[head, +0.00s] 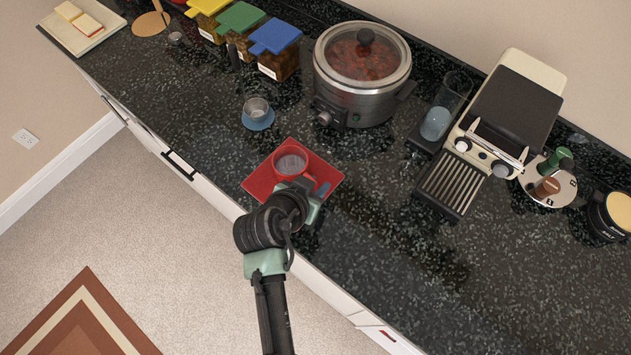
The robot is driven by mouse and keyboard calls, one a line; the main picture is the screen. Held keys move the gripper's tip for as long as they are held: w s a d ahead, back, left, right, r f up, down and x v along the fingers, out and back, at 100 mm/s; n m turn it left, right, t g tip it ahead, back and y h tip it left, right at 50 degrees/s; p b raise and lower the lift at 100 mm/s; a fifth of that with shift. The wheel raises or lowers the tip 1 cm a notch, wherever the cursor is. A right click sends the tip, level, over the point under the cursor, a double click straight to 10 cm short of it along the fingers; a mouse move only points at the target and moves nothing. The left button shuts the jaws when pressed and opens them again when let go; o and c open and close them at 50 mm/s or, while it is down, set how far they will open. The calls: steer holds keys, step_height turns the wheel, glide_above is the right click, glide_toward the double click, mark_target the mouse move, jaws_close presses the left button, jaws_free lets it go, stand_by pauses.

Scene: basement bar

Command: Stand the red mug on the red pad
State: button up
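The red mug (291,161) is upright over the middle of the square red pad (262,183) on the dark counter. From this angle it seems to rest on the pad, but I cannot see its base clearly. Its open top shows a grey inside, and its handle points toward my gripper. My gripper (308,187) reaches in from the front edge and is at the handle side of the mug, over the near part of the pad. The wrist hides the fingertips, so I cannot tell whether they hold the handle.
A coffee machine (509,110) with a drip tray (452,184) is farther right. The counter right of the pad is clear.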

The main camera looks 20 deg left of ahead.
steer(key=shift+o, duration=0.6)
steer(key=shift+r, duration=0.15)
steer(key=v, duration=1.2)
steer(key=w+d+r+t+y, duration=0.1)
steer(key=w+r+t, duration=0.25)
steer(key=r, duration=0.65)
steer(key=w+r+t+y, duration=0.1)
steer(key=w+r+t, duration=0.3)
steer(key=r, duration=0.6)
steer(key=w+d+r+t+y, duration=0.1)
steer(key=w+r+t, duration=0.1)
steer(key=w+r, duration=0.55)
steer(key=s+d+r+t, duration=0.3)
steer(key=r, duration=0.6)
steer(key=s+d+r+n+t+h, duration=0.1)
steer(key=s+d+r+t, duration=0.2)
steer(key=r, duration=0.7)
steer(key=s+d+r+n+t, duration=0.1)
steer(key=s+d+r+t, duration=0.2)
steer(key=r, duration=0.6)
steer(key=shift+s+d+r+h+b, duration=0.3)
steer(key=shift+s+d+r+b, duration=0.1)
steer(key=shift+s, duration=0.4)
